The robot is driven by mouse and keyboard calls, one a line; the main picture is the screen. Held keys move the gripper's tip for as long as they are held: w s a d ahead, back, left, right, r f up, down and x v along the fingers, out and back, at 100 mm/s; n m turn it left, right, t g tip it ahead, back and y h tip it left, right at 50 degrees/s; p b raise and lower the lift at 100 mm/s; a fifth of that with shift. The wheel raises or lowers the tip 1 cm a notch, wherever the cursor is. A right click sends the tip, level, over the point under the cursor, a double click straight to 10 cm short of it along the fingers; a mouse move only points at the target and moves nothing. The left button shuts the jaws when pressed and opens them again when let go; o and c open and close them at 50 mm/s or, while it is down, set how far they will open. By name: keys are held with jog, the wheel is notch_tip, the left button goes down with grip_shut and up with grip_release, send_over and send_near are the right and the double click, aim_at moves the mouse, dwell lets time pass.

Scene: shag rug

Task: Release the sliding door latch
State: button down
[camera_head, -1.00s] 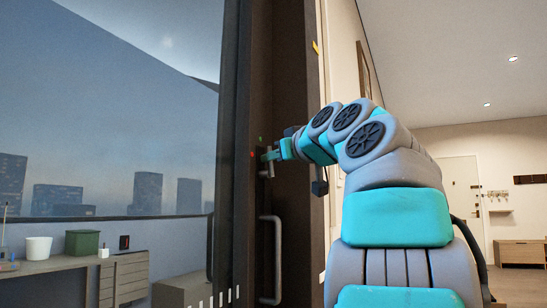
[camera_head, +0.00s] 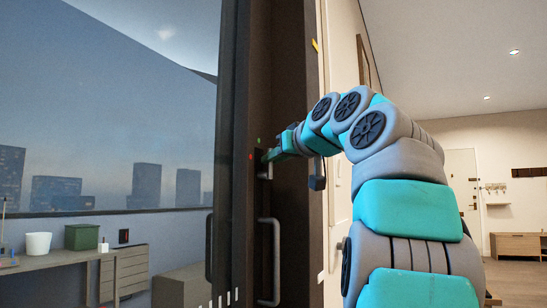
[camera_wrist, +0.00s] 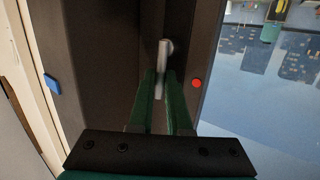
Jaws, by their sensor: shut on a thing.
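The latch is a small silver lever (camera_wrist: 164,60) on the dark frame of the sliding door (camera_head: 283,185). My gripper's two green fingers (camera_wrist: 163,90) stand on either side of the lever in the wrist view and are shut on it. The lever's lower end lies between the fingertips. In the head view my gripper (camera_head: 272,156) is at the frame, just above the visible end of the latch, and partly hides it. A red button (camera_wrist: 197,83) sits beside the latch.
A long silver pull handle (camera_head: 275,260) is below the latch on the same frame. A blue tab (camera_wrist: 52,84) is on the frame's other side. Through the glass a bench (camera_head: 75,262) holds a white pot (camera_head: 38,244) and a green box (camera_head: 82,237).

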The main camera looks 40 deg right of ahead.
jog(key=c, duration=0.9)
grip_release()
jog(key=shift+o, duration=0.2)
jog(key=b+v, duration=0.1)
jog(key=v, duration=0.6)
jog(key=shift+s, duration=0.4)
